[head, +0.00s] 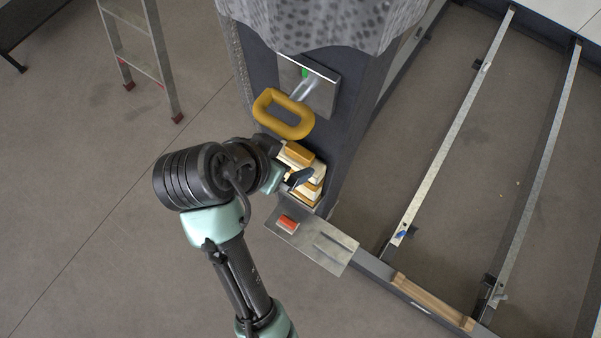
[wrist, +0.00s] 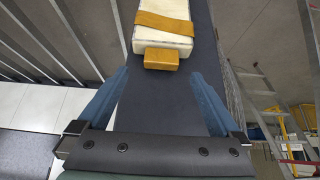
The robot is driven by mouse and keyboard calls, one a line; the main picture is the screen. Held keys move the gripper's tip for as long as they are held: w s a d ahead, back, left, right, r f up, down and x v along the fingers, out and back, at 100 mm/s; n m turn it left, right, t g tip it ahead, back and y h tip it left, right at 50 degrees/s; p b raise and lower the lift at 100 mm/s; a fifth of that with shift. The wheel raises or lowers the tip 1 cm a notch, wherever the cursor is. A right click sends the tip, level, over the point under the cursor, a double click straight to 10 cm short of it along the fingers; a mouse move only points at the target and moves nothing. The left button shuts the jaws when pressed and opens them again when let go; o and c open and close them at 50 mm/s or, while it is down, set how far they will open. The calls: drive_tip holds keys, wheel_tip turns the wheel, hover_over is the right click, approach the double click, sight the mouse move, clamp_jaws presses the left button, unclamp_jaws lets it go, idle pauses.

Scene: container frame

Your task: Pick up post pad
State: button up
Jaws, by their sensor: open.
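A pale cream pad with orange-brown bands, which looks like the post pad (head: 315,170), is against the lower part of the dark post (head: 348,125). In the wrist view the cream block (wrist: 160,38) has an orange band across it, and a smaller orange block (wrist: 161,59) protrudes at its near end. My gripper (wrist: 160,75) is open, its blue fingers spread to either side of the orange block. Nothing is between the fingertips except the dark post face behind. In the head view my gripper (head: 290,178) is beside the pad and partly hides it.
A yellow loop handle (head: 284,114) on a metal plate (head: 322,92) stands out above the pad. A metal plate (head: 335,250) with a red block (head: 287,223) lies below. Metal rails (head: 455,140) run at right. A ladder (head: 160,45) stands at upper left.

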sight(297, 153)
drive_tip(key=shift+p+x, duration=1.3)
drive_tip(key=shift+x, duration=2.05)
drive_tip(key=shift+w+r, duration=0.15)
drive_tip(key=shift+w, duration=0.1)
clamp_jaws()
